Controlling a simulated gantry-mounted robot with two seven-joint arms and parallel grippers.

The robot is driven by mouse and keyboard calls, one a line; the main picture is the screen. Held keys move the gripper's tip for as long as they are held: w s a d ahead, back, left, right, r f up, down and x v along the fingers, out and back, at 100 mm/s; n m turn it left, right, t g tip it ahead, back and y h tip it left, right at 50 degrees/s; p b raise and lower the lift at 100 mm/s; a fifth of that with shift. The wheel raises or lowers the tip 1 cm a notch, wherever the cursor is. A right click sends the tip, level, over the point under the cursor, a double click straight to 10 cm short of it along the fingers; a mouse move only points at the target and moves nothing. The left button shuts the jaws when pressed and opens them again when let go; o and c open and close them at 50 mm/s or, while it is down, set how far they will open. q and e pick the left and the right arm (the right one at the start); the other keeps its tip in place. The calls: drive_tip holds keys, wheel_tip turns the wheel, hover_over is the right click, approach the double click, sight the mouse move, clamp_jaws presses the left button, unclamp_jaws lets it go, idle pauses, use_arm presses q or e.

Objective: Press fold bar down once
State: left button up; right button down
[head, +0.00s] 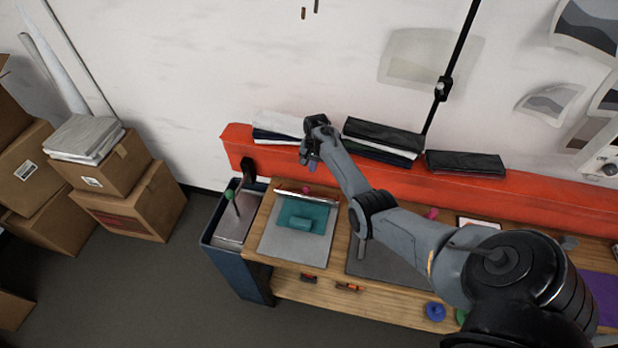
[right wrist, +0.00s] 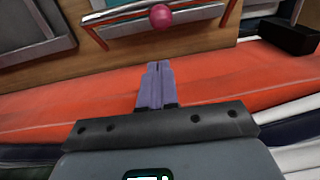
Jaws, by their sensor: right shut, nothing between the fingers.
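The fold bar (head: 322,200) is a thin pale metal bar across the back of a grey board (head: 285,243), above a teal piece (head: 315,216). It also shows at the top of the right wrist view (right wrist: 198,14), between two red side arms, with a round pink knob (right wrist: 161,17) at its middle. My right gripper (head: 312,166) is just behind the bar, over the red ledge. Its purple fingers (right wrist: 155,68) are shut and empty, apart from the knob and bar. My left gripper is not in view.
Folded dark and white cloths (head: 383,139) lie on the red ledge (head: 236,137) along the wall. A blue bin (head: 228,257) stands at the bench's left end. Cardboard boxes (head: 140,202) are stacked on the left. My right arm covers part of the bench.

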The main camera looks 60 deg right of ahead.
sight(308, 190)
drive_tip(key=shift+a+f+p, duration=0.2)
drive_tip(key=shift+a+f, duration=0.25)
drive_tip(key=shift+f, duration=0.3)
drive_tip(key=shift+a+f+p, duration=0.15)
drive_tip(key=shift+a+f, duration=0.25)
drive_tip(key=shift+f, duration=0.35)
drive_tip(key=shift+a+f+p, duration=0.2)
drive_tip(key=shift+a+f, duration=0.25)
drive_tip(key=shift+f, duration=0.3)
drive_tip(key=shift+d, duration=0.1)
